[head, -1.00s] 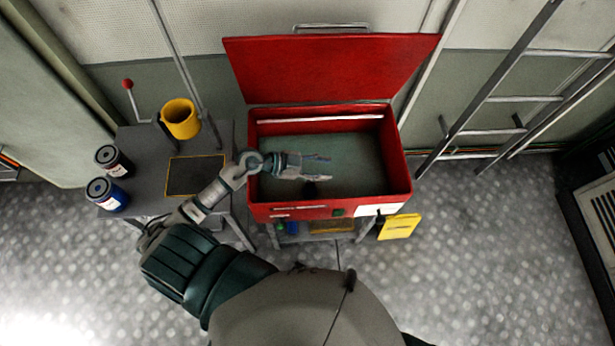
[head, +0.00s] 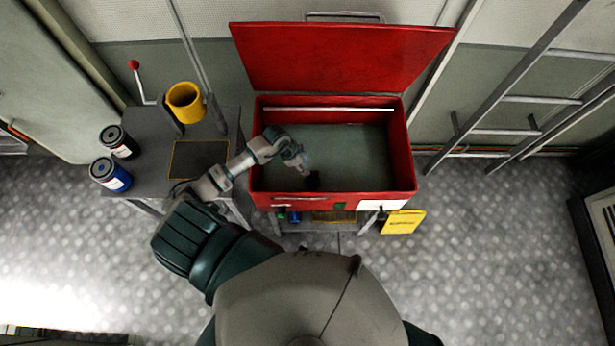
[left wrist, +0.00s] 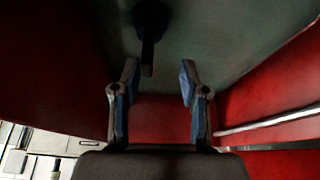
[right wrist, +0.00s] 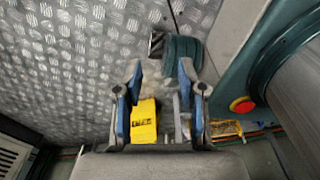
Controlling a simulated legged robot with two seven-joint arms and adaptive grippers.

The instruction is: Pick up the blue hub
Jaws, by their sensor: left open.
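A small dark, slightly bluish part with a stem (left wrist: 150,25), possibly the blue hub, is in the red parts-washer basin (head: 403,150). In the head view it is a dark lump (head: 312,181) near the basin's front wall. My left gripper (head: 303,163) is inside the basin, pointing down, close to this part. In the left wrist view its blue-padded fingers (left wrist: 157,75) are apart with nothing between them; the part is beyond the fingertips, toward the top of the picture. My right gripper (right wrist: 161,70) is open and empty, over the floor, outside the head view.
The basin's red lid (head: 340,58) stands open behind. A side table (head: 150,150) at left holds a yellow cup (head: 186,103), a black can (head: 119,142) and a blue can (head: 110,174). A yellow sign (head: 404,222) hangs at the basin's front right. A ladder (head: 500,100) leans at right.

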